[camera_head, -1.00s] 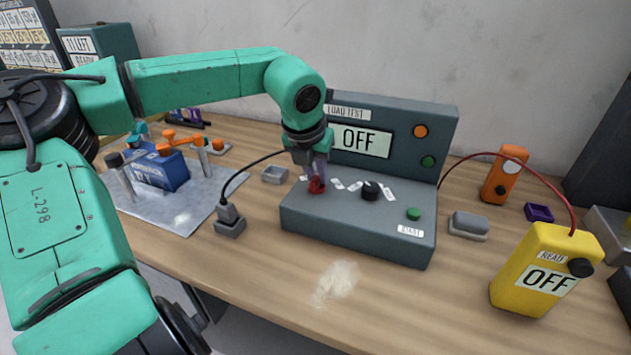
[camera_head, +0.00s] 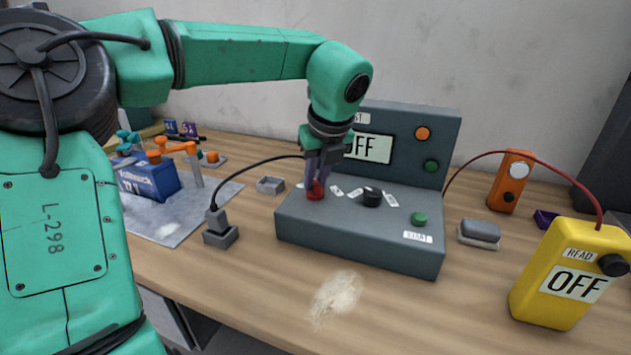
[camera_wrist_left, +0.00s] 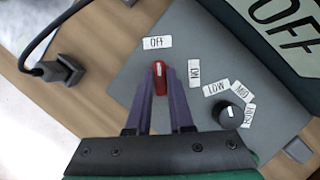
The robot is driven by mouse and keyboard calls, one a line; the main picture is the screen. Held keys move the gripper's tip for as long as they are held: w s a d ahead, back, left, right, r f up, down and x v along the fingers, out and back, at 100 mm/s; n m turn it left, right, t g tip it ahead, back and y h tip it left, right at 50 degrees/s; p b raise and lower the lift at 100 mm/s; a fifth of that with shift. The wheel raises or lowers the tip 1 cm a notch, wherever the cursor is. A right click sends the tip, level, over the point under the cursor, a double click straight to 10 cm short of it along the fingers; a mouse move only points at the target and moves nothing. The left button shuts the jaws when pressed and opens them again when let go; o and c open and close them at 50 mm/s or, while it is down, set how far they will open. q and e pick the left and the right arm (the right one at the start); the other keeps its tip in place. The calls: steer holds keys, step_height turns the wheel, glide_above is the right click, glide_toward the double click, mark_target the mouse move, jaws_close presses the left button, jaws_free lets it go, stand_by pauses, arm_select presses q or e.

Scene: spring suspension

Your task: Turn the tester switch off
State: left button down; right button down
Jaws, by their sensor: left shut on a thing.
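The grey load tester (camera_head: 350,228) stands on the bench, and its upright screen reads OFF. Its red switch (camera_wrist_left: 159,78) is at the left of the sloped top, with an OFF label (camera_wrist_left: 157,42) and an ON label (camera_wrist_left: 194,72) beside it. In the left wrist view the switch's white mark points up, close to the OFF label. My left gripper (camera_wrist_left: 160,88) is shut on the red switch, a finger on each side. In the head view the gripper (camera_head: 315,188) comes down on the switch and partly hides the screen. My right gripper is not in view.
A black knob (camera_head: 372,197) and a green button (camera_head: 419,218) sit right of the switch. A plug block (camera_head: 221,232) with a black cable stands left of the tester. A yellow meter (camera_head: 560,280) reading OFF is at the right. Bare bench lies in front.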

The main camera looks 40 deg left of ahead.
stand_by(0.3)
arm_select(q)
steer(key=c, duration=0.8)
jaws_free()
steer(key=p+v, duration=0.3)
steer(key=v, duration=1.1)
steer(key=shift+d+r, duration=0.2)
steer(key=shift+r, duration=0.15)
